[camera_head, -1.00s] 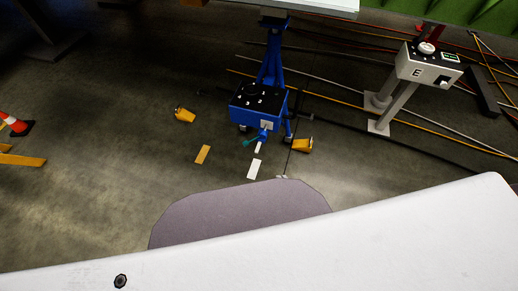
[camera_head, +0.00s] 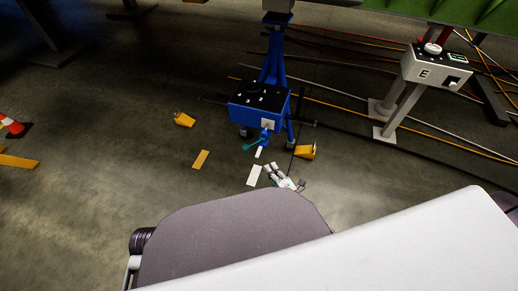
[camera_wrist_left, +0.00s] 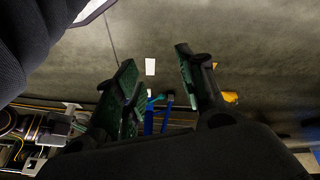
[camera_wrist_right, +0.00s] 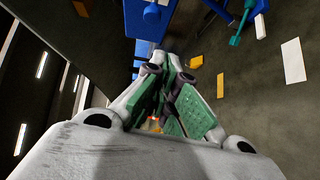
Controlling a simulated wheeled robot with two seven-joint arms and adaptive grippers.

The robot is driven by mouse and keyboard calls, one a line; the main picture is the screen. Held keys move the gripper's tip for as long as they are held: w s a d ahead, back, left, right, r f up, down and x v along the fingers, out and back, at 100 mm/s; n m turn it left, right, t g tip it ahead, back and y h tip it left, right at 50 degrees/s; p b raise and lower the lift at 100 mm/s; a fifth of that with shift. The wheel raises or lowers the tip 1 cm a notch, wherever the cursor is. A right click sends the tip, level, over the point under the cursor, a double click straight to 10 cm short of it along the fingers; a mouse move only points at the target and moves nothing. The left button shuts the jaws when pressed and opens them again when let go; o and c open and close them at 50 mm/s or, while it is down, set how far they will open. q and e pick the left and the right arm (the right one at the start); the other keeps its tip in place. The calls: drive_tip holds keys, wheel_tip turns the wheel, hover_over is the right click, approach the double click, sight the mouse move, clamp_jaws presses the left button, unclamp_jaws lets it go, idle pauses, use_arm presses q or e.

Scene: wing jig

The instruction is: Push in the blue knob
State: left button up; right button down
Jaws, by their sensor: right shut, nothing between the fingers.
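The blue knob (camera_wrist_right: 152,14) is a small round piece near the top edge of the right wrist view. It sits against a light plate on the blue stand. In the head view the stand's blue box (camera_head: 258,112) has a black top, and the knob is too small there to make out surely. My right gripper (camera_head: 270,170) is in front of the stand, apart from it. In the right wrist view its green-padded fingers (camera_wrist_right: 166,66) meet at the tips, empty. My left gripper (camera_wrist_left: 156,68) shows spread fingers with nothing between them.
A teal handle (camera_head: 253,146) sticks out low on the stand's front. A grey console marked E (camera_head: 424,73) stands at the right. Cables cross the floor behind. Yellow pieces (camera_head: 184,119) (camera_head: 306,152) lie beside the stand. The floor to the left is largely clear.

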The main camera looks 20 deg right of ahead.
sight(264, 132)
use_arm(q)
drive_tip(key=shift+s+a+r+b, duration=0.1)
drive_tip(key=shift+s+r+b, duration=0.45)
drive_tip(key=shift+r+b, duration=0.1)
use_arm(e)
drive_tip(key=shift+a+r+n+t+y, duration=0.3)
drive_tip(key=shift+a+r+n+t, duration=0.1)
drive_tip(key=shift+r+n, duration=0.15)
drive_tip(key=shift+w, duration=0.1)
use_arm(q)
drive_tip(key=shift+f, duration=0.15)
use_arm(e)
drive_tip(key=shift+w, duration=0.1)
use_arm(q)
wheel_tip(264, 132, down, 11)
drive_tip(key=d+n+t+h+b, duration=0.1)
drive_tip(key=d+t+b, duration=0.1)
drive_tip(key=b, duration=0.3)
drive_tip(key=shift+w+d+h+b, duration=0.25)
drive_tip(key=shift+w+h+b, duration=0.05)
drive_tip(key=shift+w, duration=0.15)
use_arm(e)
drive_tip(key=d+x, duration=0.2)
drive_tip(key=x, duration=1)
drive_tip(key=shift+w+d, duration=0.3)
drive_tip(key=shift+w, duration=0.3)
